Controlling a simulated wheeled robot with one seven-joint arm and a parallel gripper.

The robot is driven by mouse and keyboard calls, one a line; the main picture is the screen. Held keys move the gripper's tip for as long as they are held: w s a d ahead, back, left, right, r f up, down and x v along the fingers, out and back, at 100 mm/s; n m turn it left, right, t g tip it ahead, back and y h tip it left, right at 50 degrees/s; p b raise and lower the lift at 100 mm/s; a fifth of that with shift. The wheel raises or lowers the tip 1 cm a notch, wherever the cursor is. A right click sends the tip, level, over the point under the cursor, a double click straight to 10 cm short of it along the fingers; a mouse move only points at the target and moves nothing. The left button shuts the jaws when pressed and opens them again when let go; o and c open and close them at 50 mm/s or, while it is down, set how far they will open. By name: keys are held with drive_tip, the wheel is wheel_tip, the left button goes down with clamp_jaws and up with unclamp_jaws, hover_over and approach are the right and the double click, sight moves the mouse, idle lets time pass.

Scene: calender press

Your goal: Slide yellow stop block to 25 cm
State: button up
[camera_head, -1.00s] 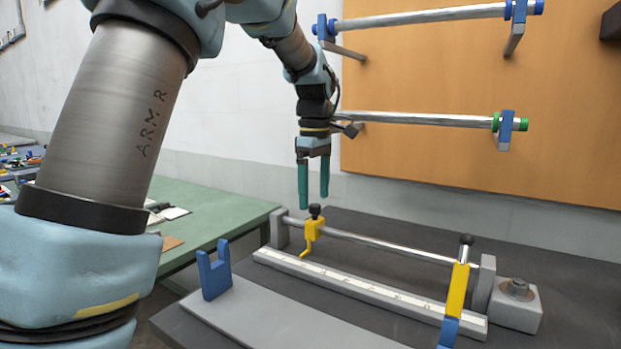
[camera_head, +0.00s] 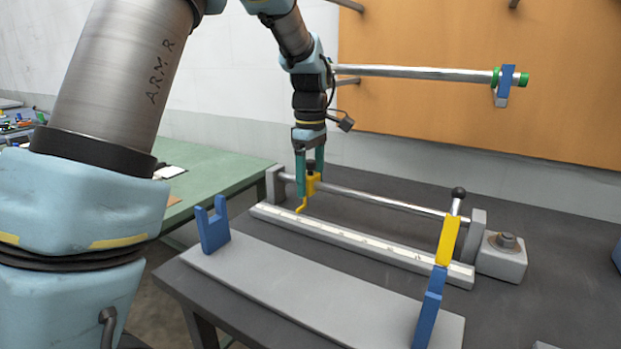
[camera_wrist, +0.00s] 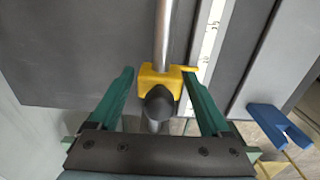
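The yellow stop block (camera_head: 310,186) sits on the metal rod (camera_head: 385,201) near its left end, with a black knob on top and a thin yellow pointer reaching towards the scale rail (camera_head: 350,238). In the wrist view the block (camera_wrist: 160,82) lies between my fingertips, knob facing the camera. My gripper (camera_head: 309,188) points down from above, its green fingers on either side of the block. In the wrist view the fingers of my gripper (camera_wrist: 159,76) are apart, with narrow gaps beside the block. The scale's markings (camera_wrist: 212,30) are too small to read surely.
A blue forked holder (camera_head: 213,226) stands front left. The rod between block and lever is clear.

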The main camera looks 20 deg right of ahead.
clamp_jaws()
drive_tip(key=shift+s+d+p, duration=0.35)
drive_tip(key=shift+s+d, duration=0.9)
drive_tip(key=shift+s, duration=0.35)
drive_tip(key=shift+s+d+p, duration=0.4)
drive_tip(key=shift+s+d, duration=0.85)
drive_tip(key=shift+s, duration=0.3)
drive_tip(key=shift+s+d+p, duration=0.35)
drive_tip(key=shift+s+d, duration=0.9)
drive_tip(key=shift+s, duration=0.35)
drive_tip(key=shift+s+d+p, duration=0.65)
drive_tip(key=shift+s+d, duration=0.7)
drive_tip(key=shift+s, duration=0.3)
drive_tip(key=shift+o, duration=1.4)
unclamp_jaws()
